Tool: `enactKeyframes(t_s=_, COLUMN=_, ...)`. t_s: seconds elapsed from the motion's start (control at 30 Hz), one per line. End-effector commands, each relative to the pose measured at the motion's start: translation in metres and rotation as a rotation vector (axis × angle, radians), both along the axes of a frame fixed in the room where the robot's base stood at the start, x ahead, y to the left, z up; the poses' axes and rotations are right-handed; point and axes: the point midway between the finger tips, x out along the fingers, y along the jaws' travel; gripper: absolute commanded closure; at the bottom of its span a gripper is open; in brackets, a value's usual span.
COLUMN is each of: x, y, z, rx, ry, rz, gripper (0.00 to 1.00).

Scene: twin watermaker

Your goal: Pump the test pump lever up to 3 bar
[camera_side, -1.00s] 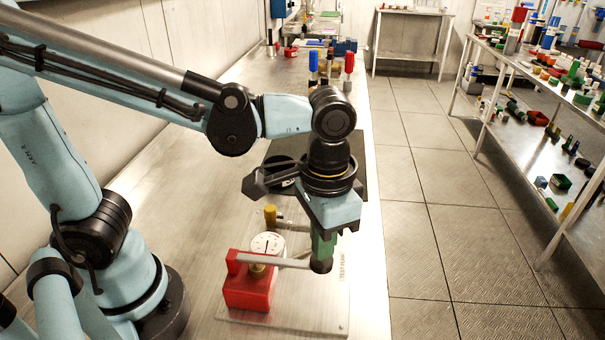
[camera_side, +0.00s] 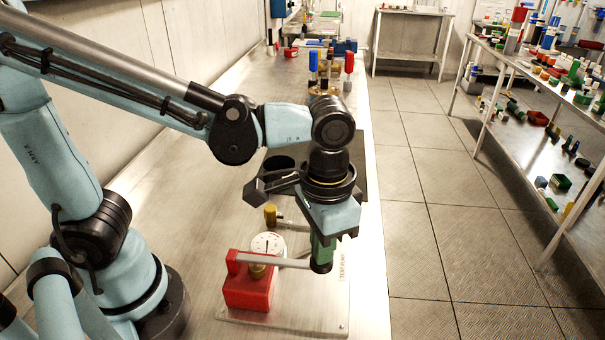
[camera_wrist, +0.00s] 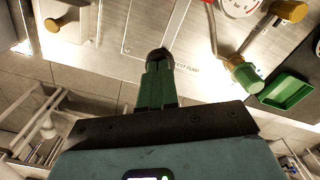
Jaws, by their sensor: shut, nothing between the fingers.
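The test pump has a red body (camera_side: 248,287) on a plate on the bench. Its grey lever (camera_side: 285,262) reaches right, almost level, to a black end knob (camera_side: 321,266). The white gauge (camera_side: 267,244) stands behind the lever; its reading is too small to tell. My gripper (camera_side: 322,252) points down with its green fingers shut directly over the knob. In the wrist view the green fingers (camera_wrist: 158,82) are together and the black knob (camera_wrist: 158,54) shows at their tips. Whether they touch it, I cannot tell. Part of the gauge (camera_wrist: 238,6) shows at the top edge.
A yellow-brass knob (camera_side: 270,214) stands behind the gauge. In the wrist view a green tray (camera_wrist: 287,93) lies to the right. Red and blue capped fittings (camera_side: 330,72) stand farther along the bench. The aisle floor (camera_side: 430,235) on the right is clear.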

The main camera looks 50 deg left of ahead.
Motion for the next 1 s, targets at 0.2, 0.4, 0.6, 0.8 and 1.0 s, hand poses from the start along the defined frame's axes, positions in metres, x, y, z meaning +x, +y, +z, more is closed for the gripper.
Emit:
enactKeyframes(t_s=0.2, x=0.0, y=0.0, z=-0.01, rx=0.0, ry=0.0, rz=0.0, gripper=1.0)
enactKeyframes(t_s=0.4, x=0.0, y=0.0, z=-0.019, rx=0.0, ry=0.001, rz=0.0, gripper=1.0)
enactKeyframes(t_s=0.6, x=0.0, y=0.0, z=-0.028, rx=0.0, ry=0.001, rz=0.0, gripper=1.0)
enactKeyframes(t_s=0.8, x=0.0, y=0.0, z=-0.031, rx=0.0, ry=0.0, rz=0.0, gripper=1.0)
enactKeyframes(t_s=1.0, x=0.0, y=0.0, z=-0.019, rx=0.0, ry=0.0, rz=0.0, gripper=1.0)
